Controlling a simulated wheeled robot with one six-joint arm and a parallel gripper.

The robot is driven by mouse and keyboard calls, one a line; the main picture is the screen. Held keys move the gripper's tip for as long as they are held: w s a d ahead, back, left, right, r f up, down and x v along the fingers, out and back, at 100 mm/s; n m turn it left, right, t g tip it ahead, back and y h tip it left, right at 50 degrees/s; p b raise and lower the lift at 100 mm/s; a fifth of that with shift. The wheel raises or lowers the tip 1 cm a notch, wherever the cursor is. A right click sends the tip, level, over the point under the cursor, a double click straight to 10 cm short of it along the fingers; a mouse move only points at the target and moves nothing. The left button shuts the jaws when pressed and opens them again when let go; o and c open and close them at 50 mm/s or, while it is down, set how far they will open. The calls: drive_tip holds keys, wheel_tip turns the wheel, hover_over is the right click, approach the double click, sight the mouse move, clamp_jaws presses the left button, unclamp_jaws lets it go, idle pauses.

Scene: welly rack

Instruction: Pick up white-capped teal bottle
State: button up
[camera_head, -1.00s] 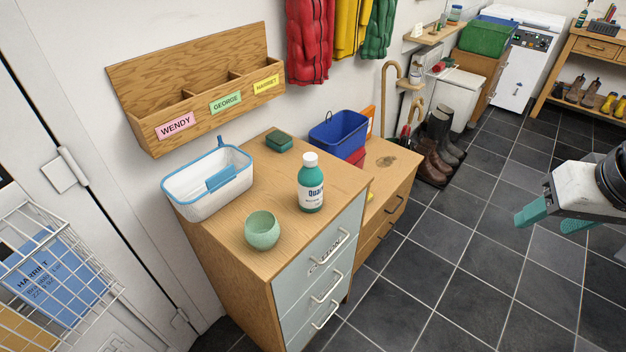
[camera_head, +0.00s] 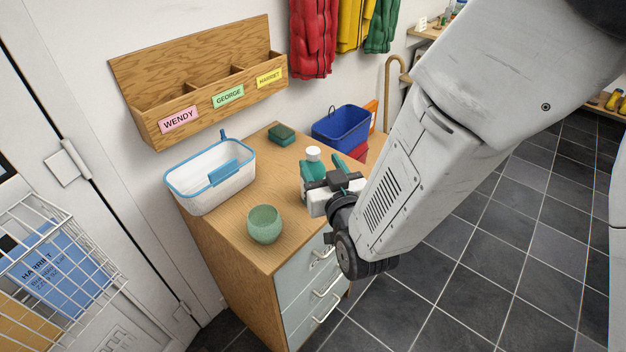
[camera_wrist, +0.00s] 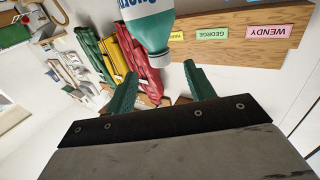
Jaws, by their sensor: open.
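The teal bottle (camera_head: 313,168) with its white cap (camera_head: 313,153) stands upright on the wooden cabinet top. Its lower part is hidden behind my gripper in the head view. My gripper (camera_head: 325,172) is open, with its teal fingers pointing at the bottle from the near right side. In the wrist view, the bottle (camera_wrist: 147,22) shows at the top, cap toward the fingers, just ahead of the gap between the open fingertips (camera_wrist: 160,72).
A green cup (camera_head: 264,225) stands near the cabinet's front edge. A white basket with blue rim (camera_head: 208,187) is at left, a dark green block (camera_head: 282,135) at the back. A blue bin (camera_head: 341,130) is behind right. A wooden wall rack (camera_head: 200,85) hangs above.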

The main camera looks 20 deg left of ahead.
sight(311, 150)
drive_tip(key=x, duration=0.7)
drive_tip(key=shift+w+a+f, duration=0.2)
drive_tip(key=shift+a+f, duration=0.05)
drive_tip(key=shift+f, duration=0.05)
clamp_jaws()
